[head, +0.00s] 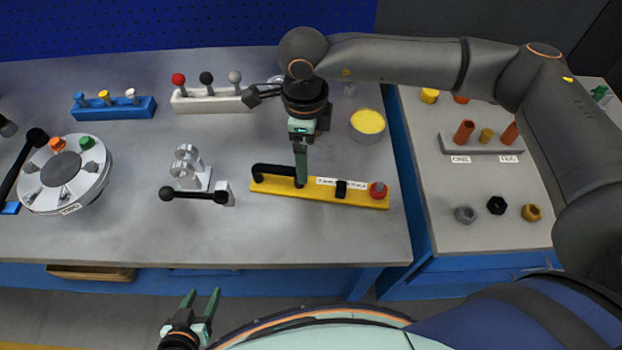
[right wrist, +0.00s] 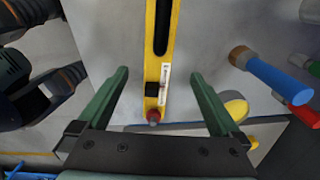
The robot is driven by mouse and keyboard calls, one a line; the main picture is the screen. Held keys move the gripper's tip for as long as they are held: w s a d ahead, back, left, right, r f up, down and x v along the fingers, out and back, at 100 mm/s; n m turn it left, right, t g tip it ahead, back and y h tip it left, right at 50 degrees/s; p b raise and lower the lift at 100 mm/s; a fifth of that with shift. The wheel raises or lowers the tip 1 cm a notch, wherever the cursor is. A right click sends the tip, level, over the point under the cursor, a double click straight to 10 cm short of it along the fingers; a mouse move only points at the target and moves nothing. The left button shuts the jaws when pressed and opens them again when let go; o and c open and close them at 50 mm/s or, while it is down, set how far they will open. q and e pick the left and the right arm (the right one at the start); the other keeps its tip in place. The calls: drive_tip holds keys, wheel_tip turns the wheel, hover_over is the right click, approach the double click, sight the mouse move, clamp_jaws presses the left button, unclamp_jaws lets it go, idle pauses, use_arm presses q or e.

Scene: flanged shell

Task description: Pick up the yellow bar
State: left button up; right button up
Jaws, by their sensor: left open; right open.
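The yellow bar (head: 322,195) lies on the grey bench near its front right. It carries a black handle (head: 274,170) on its left part, a white label, a small black block and a red knob (head: 378,190) at its right end. My right gripper (head: 301,182) points down over the bar beside the handle; its fingers overlap in the head view. In the right wrist view the yellow bar (right wrist: 151,62) shows between the open, apart fingers (right wrist: 161,73); I cannot tell how deep they reach. My left gripper (head: 201,292) is open and empty, in front of the bench.
Left of the bar stand a silver bracket (head: 190,172) and a black-knobbed lever (head: 195,193). A round tin with yellow content (head: 368,121) stands behind. A white rack (head: 210,101) and blue rack (head: 114,107) are farther back. Bare bench lies before the bar.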

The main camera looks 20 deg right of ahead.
hover_over(307, 185)
wheel_tip(307, 185, down, 5)
drive_tip(key=shift+r, duration=0.15)
drive_tip(key=shift+f+p, duration=0.85)
drive_tip(key=shift+f, duration=1.8)
clamp_jaws()
drive_tip(key=shift+r, duration=0.15)
